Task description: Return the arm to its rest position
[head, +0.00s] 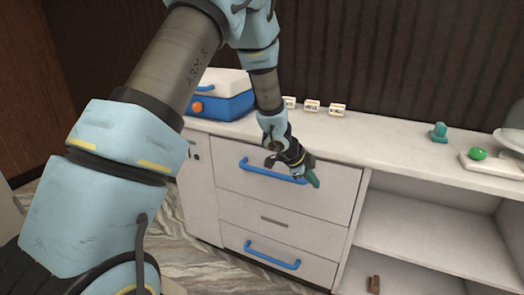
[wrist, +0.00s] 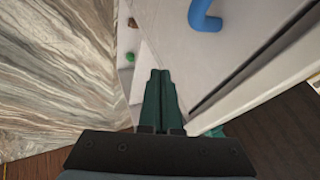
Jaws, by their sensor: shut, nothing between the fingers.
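My arm reaches from the left across the head view, bent down at its end. My gripper (head: 313,180) hangs in front of the top drawer of the white counter, near the drawer's right side. In the wrist view the green fingers of my gripper (wrist: 159,78) lie side by side, shut and empty. The top drawer (head: 335,190) has a blue handle (head: 262,175), partly hidden behind my gripper. I cannot tell the exact gap between my gripper and the drawer front.
The counter top (head: 385,140) carries a blue and white box (head: 222,103), small white cards (head: 312,106), a teal object (head: 438,131) and a green item (head: 478,154) on a white base. A lower drawer has a blue handle (head: 272,255). Open shelves (head: 430,220) stand right, with a brown object (head: 373,284).

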